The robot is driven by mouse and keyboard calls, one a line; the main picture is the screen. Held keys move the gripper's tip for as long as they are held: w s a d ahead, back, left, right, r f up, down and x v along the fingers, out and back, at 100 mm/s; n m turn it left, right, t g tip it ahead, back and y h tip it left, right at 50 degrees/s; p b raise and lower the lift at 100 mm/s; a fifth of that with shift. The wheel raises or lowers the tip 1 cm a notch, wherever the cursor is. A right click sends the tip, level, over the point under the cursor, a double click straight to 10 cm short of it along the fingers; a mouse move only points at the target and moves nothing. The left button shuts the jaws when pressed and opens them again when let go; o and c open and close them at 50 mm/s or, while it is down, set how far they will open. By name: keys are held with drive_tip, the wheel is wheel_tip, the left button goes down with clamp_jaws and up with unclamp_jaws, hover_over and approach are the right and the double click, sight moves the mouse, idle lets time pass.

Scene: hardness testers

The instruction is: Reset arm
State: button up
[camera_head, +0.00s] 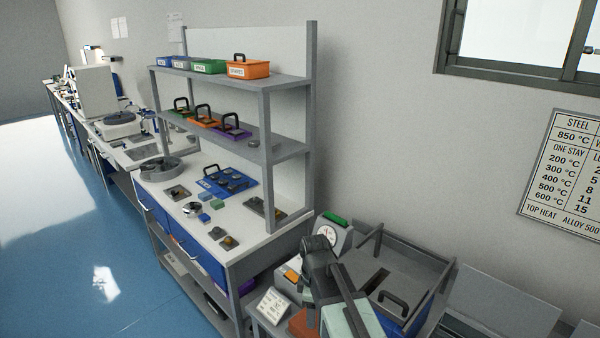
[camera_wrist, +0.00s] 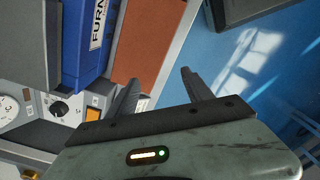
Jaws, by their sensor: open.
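My gripper (camera_wrist: 160,82) shows in the wrist view, with its two dark fingers spread apart and nothing between them. It is above the edge of a bench that carries a brown-orange pad (camera_wrist: 150,38), with blue floor beyond on the right. How high it is above the pad I cannot tell. In the head view my dark arm stands at the lower right, in front of a grey open box; the fingers cannot be made out there.
A blue box (camera_wrist: 87,45) with a partly readable label stands left of the pad. A control panel (camera_wrist: 60,128) with a dial, black knob and orange switch is at lower left. A shelved bench (camera_head: 275,232) with trays stands along the wall. The blue floor (camera_head: 90,240) is clear.

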drive_tip(key=s+d+m, duration=0.2)
drive_tip(key=d+m, duration=0.4)
drive_tip(key=m, duration=0.2)
drive_tip(key=s+d+r+m+p, duration=0.1)
drive_tip(key=s+d+m, duration=0.2)
drive_tip(key=d+m, duration=0.3)
drive_tip(key=shift+s+d+r+m, duration=0.2)
drive_tip(key=shift+s+d+m, duration=0.15)
drive_tip(key=shift+m, duration=0.65)
drive_tip(key=shift+w, duration=0.1)
